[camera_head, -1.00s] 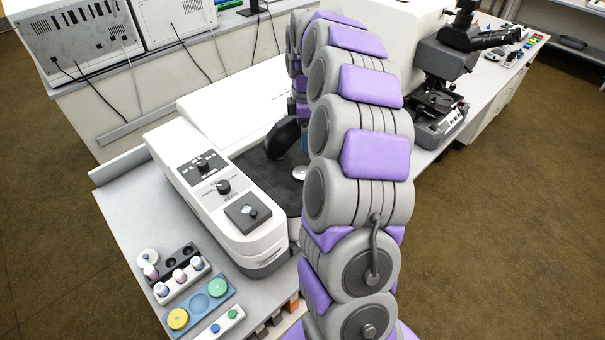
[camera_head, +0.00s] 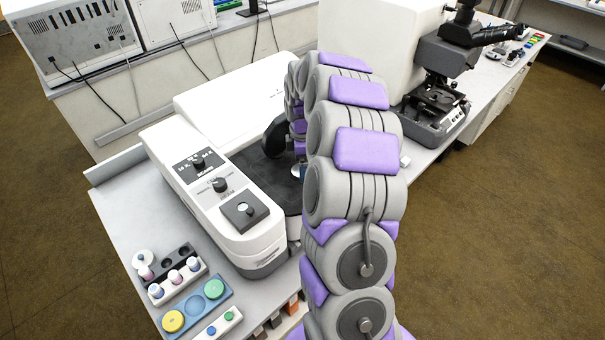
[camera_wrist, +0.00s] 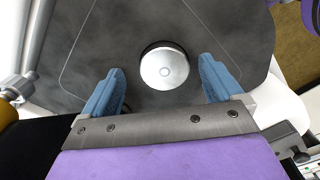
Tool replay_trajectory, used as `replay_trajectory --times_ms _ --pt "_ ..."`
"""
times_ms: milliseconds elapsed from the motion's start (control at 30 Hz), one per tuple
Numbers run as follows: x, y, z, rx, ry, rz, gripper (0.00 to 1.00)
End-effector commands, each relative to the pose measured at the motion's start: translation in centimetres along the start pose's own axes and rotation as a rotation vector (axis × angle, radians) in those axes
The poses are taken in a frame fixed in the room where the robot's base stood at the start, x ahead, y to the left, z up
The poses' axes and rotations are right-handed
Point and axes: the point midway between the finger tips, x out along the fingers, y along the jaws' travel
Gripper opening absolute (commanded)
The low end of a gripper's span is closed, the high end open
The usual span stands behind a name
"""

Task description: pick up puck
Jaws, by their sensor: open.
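A round, silvery puck (camera_wrist: 164,69) with a small ring mark at its centre lies on the dark stage plate (camera_wrist: 95,45) of the microscope. In the head view only a sliver of the puck (camera_head: 296,172) shows beside my arm. My gripper (camera_wrist: 161,65) is open, its two blue fingers on either side of the puck in the wrist view, with a gap on both sides. I cannot tell how far the fingertips are above the plate. In the head view my arm hides the gripper's jaws.
The white microscope body (camera_head: 228,218) with knobs stands left of the stage. A black rounded part (camera_head: 275,137) rises beside my arm. A blue tray (camera_head: 192,318) with yellow and green discs and a vial rack (camera_head: 180,281) sit at the front left.

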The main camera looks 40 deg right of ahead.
Motion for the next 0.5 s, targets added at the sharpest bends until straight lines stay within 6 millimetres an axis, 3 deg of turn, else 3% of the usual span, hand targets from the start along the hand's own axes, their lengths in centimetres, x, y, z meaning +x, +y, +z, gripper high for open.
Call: replay_trajectory --times_ms 100,333,500 --pt "1.52 -0.2 -0.13 0.0 -0.001 -0.004 0.93" --pt "1.68 -0.12 -0.12 -0.001 0.0 -0.003 0.93" --pt "1.71 -0.06 -0.02 -0.001 0.001 -0.004 0.77"
